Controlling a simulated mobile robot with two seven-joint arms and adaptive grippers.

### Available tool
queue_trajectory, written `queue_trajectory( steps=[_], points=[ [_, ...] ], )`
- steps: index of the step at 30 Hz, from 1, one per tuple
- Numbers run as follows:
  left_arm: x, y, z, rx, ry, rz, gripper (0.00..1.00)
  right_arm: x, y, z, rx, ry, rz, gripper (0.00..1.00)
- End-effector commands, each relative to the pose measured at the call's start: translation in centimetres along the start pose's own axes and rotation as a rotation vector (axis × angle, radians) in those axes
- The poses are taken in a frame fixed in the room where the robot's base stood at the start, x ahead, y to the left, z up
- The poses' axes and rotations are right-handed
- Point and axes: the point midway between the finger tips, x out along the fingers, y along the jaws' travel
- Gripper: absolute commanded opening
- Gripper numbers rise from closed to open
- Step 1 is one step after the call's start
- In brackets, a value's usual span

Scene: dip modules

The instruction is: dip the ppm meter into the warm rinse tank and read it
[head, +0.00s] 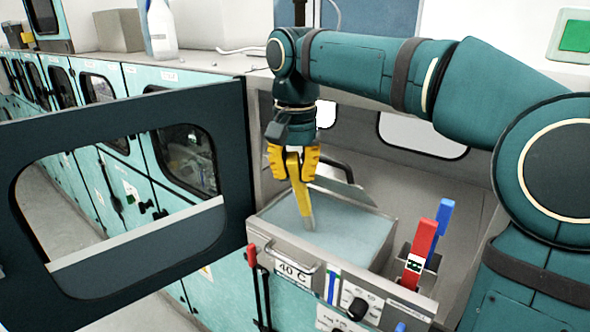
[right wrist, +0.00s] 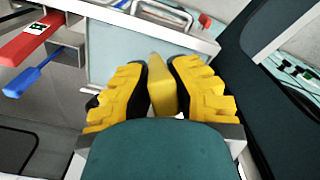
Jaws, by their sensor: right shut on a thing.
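My right gripper (head: 293,163) is shut on a yellow stick-shaped meter (head: 301,196), which I take to be the ppm meter. The meter points down, slightly tilted, and its grey lower end is at the water of the tank marked 40 C (head: 345,222). I cannot tell how deep the tip sits. In the right wrist view the yellow meter (right wrist: 166,85) stands between the two yellow fingers, with the pale blue water beyond it. No reading shows on the meter. My left gripper is not in view.
A red-handled tool (head: 420,250) and a blue-handled tool (head: 441,228) stand in a holder right of the tank. An open windowed door (head: 230,150) stands left of it. A bottle (head: 160,30) and a box (head: 119,30) are on the counter behind.

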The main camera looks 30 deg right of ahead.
Motion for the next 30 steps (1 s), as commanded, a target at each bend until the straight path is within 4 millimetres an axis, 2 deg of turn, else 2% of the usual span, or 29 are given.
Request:
queue_trajectory(
  steps=[1,11,22,30],
  points=[
    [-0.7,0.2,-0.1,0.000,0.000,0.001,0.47,-0.7,0.0,0.0,0.000,0.000,0.000,0.00],
    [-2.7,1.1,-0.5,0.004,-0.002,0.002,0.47,-3.1,0.0,0.0,0.000,0.000,0.000,0.00],
    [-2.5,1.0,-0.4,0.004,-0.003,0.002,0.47,-5.3,-0.1,0.0,-0.001,0.001,-0.001,0.00],
    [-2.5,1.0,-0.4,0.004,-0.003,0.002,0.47,-5.5,0.0,0.0,0.000,0.000,0.000,0.00]
  ],
)
